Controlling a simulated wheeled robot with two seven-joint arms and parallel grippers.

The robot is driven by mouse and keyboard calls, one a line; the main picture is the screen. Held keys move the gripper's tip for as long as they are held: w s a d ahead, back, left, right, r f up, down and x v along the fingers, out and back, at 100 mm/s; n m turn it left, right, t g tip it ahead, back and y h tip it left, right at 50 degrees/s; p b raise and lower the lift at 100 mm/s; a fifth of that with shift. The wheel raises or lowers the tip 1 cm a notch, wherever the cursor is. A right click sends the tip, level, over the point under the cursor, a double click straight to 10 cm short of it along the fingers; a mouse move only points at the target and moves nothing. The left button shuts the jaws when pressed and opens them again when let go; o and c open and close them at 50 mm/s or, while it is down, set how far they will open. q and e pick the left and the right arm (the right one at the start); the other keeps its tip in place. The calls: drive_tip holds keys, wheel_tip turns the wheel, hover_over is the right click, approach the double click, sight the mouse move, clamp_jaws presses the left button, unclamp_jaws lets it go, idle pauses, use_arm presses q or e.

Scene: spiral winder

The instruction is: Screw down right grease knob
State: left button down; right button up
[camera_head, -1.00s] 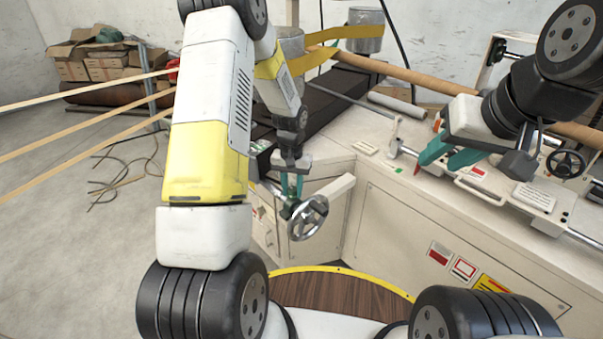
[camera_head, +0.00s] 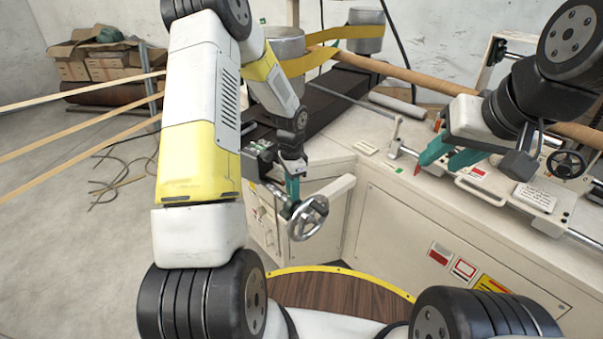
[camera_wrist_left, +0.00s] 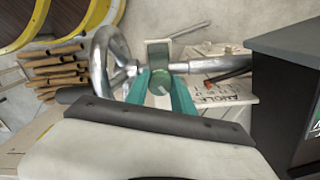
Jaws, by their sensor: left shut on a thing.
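My left gripper (camera_head: 292,192) reaches down beside a metal handwheel (camera_head: 307,218) at the front of the machine. In the left wrist view its teal fingers (camera_wrist_left: 160,90) close around a small round greenish knob (camera_wrist_left: 160,87). The knob sits below a pale block on a metal shaft. The handwheel also shows there (camera_wrist_left: 103,60), to the left of the fingers and apart from them. I cannot tell whether this is the right grease knob; it is hidden in the head view. My right gripper (camera_head: 436,164) is open and empty above the machine top.
The white machine body (camera_head: 400,235) fills the right side. A dark box (camera_wrist_left: 287,95) stands close to the right of the left gripper in the wrist view. A small black handwheel (camera_head: 566,163) is at the far right. Pale strips (camera_head: 90,135) cross the left side.

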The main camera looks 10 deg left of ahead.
use_arm(q)
drive_tip(key=m, duration=0.4)
drive_tip(key=shift+w+m, duration=0.15)
drive_tip(key=shift+m, duration=0.55)
drive_tip(key=shift+r, duration=0.1)
drive_tip(key=c, duration=1.3)
unclamp_jaws()
drive_tip(key=shift+c, duration=0.2)
wheel_tip(320, 180, up, 8)
drive_tip(key=shift+f, duration=0.15)
